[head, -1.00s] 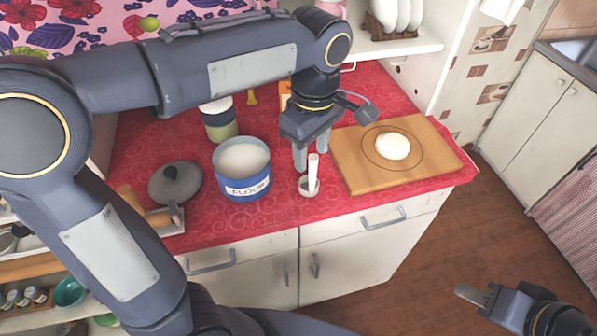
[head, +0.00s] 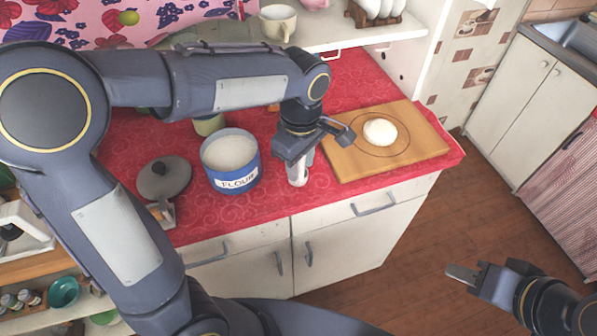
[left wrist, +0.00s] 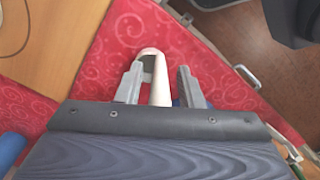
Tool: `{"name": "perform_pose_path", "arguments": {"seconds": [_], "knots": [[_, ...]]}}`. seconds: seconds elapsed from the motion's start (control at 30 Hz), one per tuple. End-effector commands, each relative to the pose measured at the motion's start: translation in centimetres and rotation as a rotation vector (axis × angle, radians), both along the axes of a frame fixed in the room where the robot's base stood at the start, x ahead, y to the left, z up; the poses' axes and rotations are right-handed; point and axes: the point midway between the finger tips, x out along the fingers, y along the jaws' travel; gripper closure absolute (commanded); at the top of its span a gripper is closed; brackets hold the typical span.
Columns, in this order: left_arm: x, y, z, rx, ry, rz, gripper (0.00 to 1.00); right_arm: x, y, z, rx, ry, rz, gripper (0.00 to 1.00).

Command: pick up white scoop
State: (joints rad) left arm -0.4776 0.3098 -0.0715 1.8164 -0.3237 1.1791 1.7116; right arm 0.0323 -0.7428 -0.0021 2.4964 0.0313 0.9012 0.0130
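The blue flour tin (head: 232,178) stands just left of the scoop. A wooden board (head: 345,163) with a dough ball (head: 380,132) lies to the right. A grey lid (head: 165,178) is further left. A shelf (head: 350,38) runs along the back.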

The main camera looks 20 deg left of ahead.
Motion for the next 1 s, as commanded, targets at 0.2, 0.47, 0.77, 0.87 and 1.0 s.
{"name": "perform_pose_path", "arguments": {"seconds": [0.2,0.47,0.77,0.87,1.0], "knots": [[0.0,0.0,0.0,0.000,-0.001,0.000,0.95,0.0,0.0,0.0,0.000,0.000,0.000,0.64],[0.0,0.0,0.1,0.000,-0.001,0.000,1.00,0.0,0.0,0.0,0.000,0.000,0.000,0.64],[0.1,0.0,2.0,-0.002,-0.005,0.000,1.00,0.0,0.0,0.1,0.000,0.000,0.000,0.64],[-0.2,0.0,3.7,-0.003,-0.006,0.000,1.00,0.0,0.0,0.0,0.000,0.000,0.000,0.64],[-2.7,0.7,6.5,-0.005,-0.008,-0.001,1.00,0.0,0.0,-0.3,0.000,0.000,0.000,0.64]]}}
